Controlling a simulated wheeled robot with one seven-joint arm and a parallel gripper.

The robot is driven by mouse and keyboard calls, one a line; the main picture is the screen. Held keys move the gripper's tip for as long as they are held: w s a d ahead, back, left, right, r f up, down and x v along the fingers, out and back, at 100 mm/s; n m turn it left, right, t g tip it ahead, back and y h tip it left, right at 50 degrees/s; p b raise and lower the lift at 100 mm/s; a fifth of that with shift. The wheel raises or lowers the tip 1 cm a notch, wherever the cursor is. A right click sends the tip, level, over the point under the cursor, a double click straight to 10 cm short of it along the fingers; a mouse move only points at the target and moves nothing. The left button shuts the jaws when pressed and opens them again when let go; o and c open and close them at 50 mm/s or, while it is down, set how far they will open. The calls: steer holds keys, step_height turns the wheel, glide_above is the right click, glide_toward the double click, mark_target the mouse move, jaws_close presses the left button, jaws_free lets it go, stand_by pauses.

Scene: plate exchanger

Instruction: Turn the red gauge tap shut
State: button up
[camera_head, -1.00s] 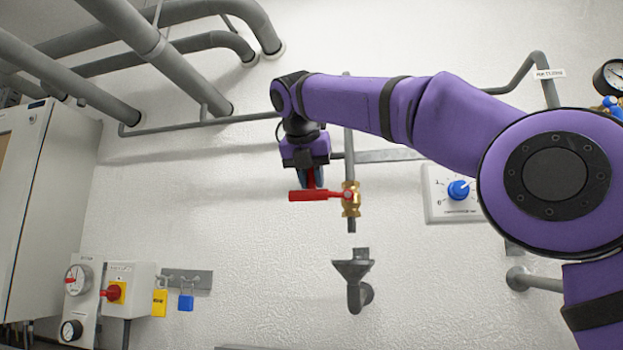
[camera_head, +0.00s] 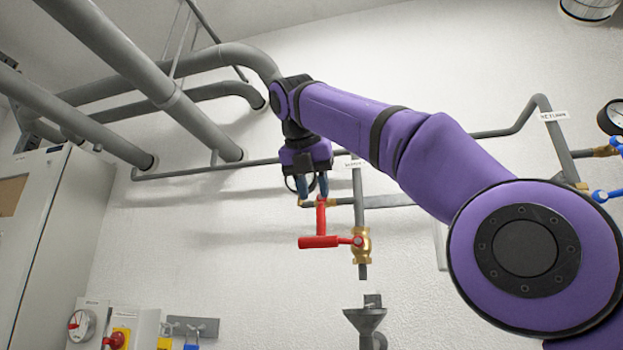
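Two red levers show in the middle. One red lever (camera_head: 321,218) hangs down from a small brass fitting on a short side branch; I take it for the gauge tap. The other red lever (camera_head: 318,242) lies level, pointing left from a brass valve (camera_head: 361,246) on the vertical pipe. The lower end of the hanging lever overlaps it in view. My gripper (camera_head: 313,190) points down just above the hanging lever, its two blue-grey fingers apart with no object seen between them. A dark round rim, perhaps a gauge, is mostly hidden behind the gripper. Contact cannot be told.
A grey funnel (camera_head: 364,319) stands below the brass valve. Thick grey pipes (camera_head: 120,60) cross the upper left above a cabinet (camera_head: 45,230). Blue-handled taps (camera_head: 607,195) and a dial gauge (camera_head: 611,117) are at the right edge.

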steer(key=shift+v, duration=1.05)
steer(key=s+d+f+m+g+y, duration=0.1)
steer(key=s+d+f+m, duration=0.3)
steer(key=d+f+m, duration=0.45)
steer(key=s+d+f+m+g, duration=0.1)
steer(key=s+d+f+m, duration=0.3)
steer(key=d+f+m, duration=0.4)
steer(key=s+d+f+m, duration=0.3)
steer(key=s+f+m, duration=0.2)
steer(key=f, duration=0.5)
steer(key=s+d+f+m+y, duration=0.1)
steer(key=s+d+f+m, duration=0.2)
steer(key=f, duration=0.6)
steer(key=s+d+f+m+g+y, duration=0.1)
steer(key=s+d+f+m, duration=0.2)
steer(key=s+f+m, duration=0.4)
step_height(320, 180, down, 4)
steer(key=s, duration=0.2)
steer(key=shift+s+r, duration=0.15)
steer(key=shift+s, duration=0.2)
steer(key=shift+m, duration=0.25)
